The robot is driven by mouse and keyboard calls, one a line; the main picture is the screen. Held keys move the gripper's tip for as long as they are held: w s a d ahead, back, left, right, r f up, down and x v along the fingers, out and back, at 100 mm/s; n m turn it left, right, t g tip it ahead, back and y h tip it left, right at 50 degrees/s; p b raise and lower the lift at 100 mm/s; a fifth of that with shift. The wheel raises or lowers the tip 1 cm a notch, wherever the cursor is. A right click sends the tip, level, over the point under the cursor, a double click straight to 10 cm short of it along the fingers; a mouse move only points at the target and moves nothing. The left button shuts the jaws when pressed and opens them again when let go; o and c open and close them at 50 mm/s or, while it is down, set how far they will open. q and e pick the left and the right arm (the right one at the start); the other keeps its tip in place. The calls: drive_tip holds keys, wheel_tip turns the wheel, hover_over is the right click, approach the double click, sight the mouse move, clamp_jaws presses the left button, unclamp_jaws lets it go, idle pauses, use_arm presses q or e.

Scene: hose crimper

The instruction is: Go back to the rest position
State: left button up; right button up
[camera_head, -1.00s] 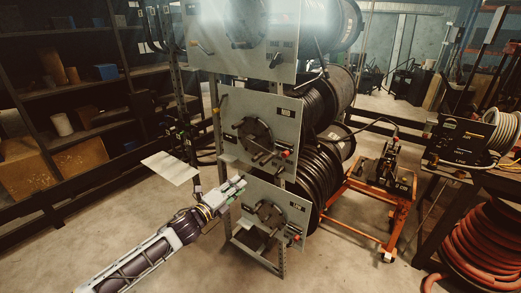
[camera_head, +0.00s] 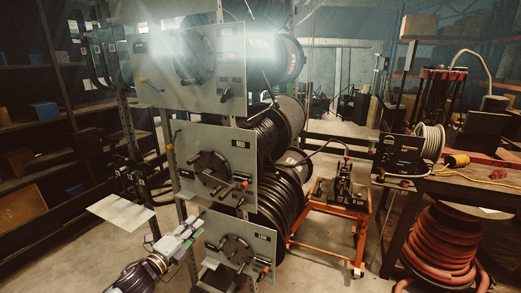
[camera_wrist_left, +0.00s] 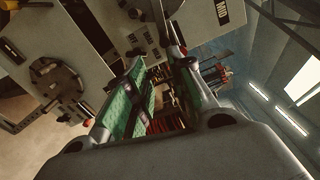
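My left gripper (camera_head: 190,232) is in front of the lower part of the hose reel rack, at the lower left of the head view. In the left wrist view its two green-padded fingers (camera_wrist_left: 163,95) stand apart with nothing visible between them. The rack carries grey panels with round hubs: an upper panel (camera_head: 225,95), a middle panel (camera_head: 190,150) and a lower panel (camera_head: 262,240). In the head view the gripper overlaps the lower panel's left side; I cannot tell whether they touch. My right gripper is not in view.
Black hose coils (camera_head: 283,195) sit behind the panels. An orange cart (camera_head: 325,228) with a crimping machine stands right of them. A workbench (camera_head: 440,187) with a white hose reel (camera_head: 430,142) is at the right, red hose (camera_head: 440,245) below. Dark shelves (camera_head: 50,125) are at left.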

use_arm(q)
drive_tip(key=a+f+n+g+y, duration=0.25)
drive_tip(key=a+f+n, duration=0.35)
drive_tip(key=a+f, duration=0.5)
drive_tip(key=a+f+n+g+y, duration=0.1)
drive_tip(key=a+f+n+y, duration=0.3)
drive_tip(key=a+f+n, duration=0.7)
drive_tip(key=s+a+f+g+y, duration=0.1)
drive_tip(key=s+a+f+g, duration=0.1)
drive_tip(key=s+f, duration=0.45)
drive_tip(key=s+a+f+g+y, duration=0.1)
drive_tip(key=s+f, duration=0.2)
drive_tip(key=f, duration=0.7)
drive_tip(key=s+a+f+g, duration=0.2)
drive_tip(key=s+f, duration=0.3)
drive_tip(key=f, duration=0.3)
drive_tip(key=s+d+f+n+g, duration=0.2)
drive_tip(key=s+d+f, duration=0.1)
drive_tip(key=s+f, duration=0.75)
drive_tip(key=s+d+f+n+g, duration=0.1)
drive_tip(key=s+d+f+g, duration=0.2)
drive_tip(key=s+f, duration=0.7)
drive_tip(key=s+d+f+n+g+h, duration=0.1)
drive_tip(key=s+d+f+g+h, duration=0.1)
drive_tip(key=s+d, duration=1.6)
drive_tip(key=d+f, duration=0.1)
drive_tip(key=d, duration=0.2)
drive_tip(key=shift+s+n, duration=0.15)
drive_tip(key=shift+n, duration=0.15)
drive_tip(key=shift+g, duration=0.25)
